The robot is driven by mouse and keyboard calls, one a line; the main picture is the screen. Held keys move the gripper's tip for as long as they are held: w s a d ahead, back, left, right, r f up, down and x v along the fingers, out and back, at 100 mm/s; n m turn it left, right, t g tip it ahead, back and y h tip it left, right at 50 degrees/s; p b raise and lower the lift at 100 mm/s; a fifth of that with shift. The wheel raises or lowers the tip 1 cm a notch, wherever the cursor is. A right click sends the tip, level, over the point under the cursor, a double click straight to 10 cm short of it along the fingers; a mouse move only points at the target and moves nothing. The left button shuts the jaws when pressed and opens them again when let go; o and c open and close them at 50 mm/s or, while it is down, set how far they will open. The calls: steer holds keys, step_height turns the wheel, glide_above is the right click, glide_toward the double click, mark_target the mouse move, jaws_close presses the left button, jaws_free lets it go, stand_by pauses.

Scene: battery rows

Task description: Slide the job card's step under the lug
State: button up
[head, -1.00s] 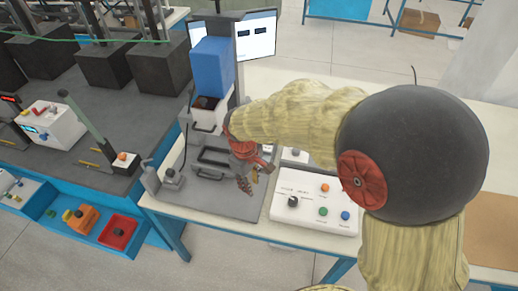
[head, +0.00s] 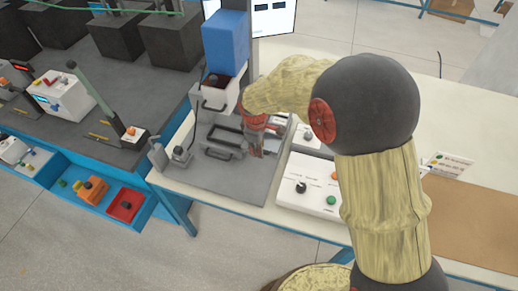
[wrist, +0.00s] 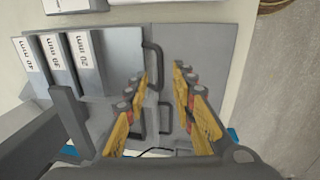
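In the wrist view a grey stepped block (wrist: 112,52) has white labels; the nearest to its dark handle (wrist: 152,60) seems to read 20 mm, the others 30 and 40 mm. My gripper (wrist: 160,78) is open, fingers apart over the grey plate, with nothing held between them. The handle lies by the left fingertip; contact cannot be told. In the head view my gripper (head: 254,150) is low over the fixture plate (head: 222,185), right of the dark handles (head: 226,137). I cannot make out the lug.
The blue press head (head: 225,42) stands behind the plate. A white control box (head: 308,188) with a knob and buttons is close on the right. A brown mat (head: 478,220) lies farther right.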

steer(key=shift+w+f, duration=0.1)
steer(key=shift+f, duration=0.35)
jaws_close()
stand_by(0.7)
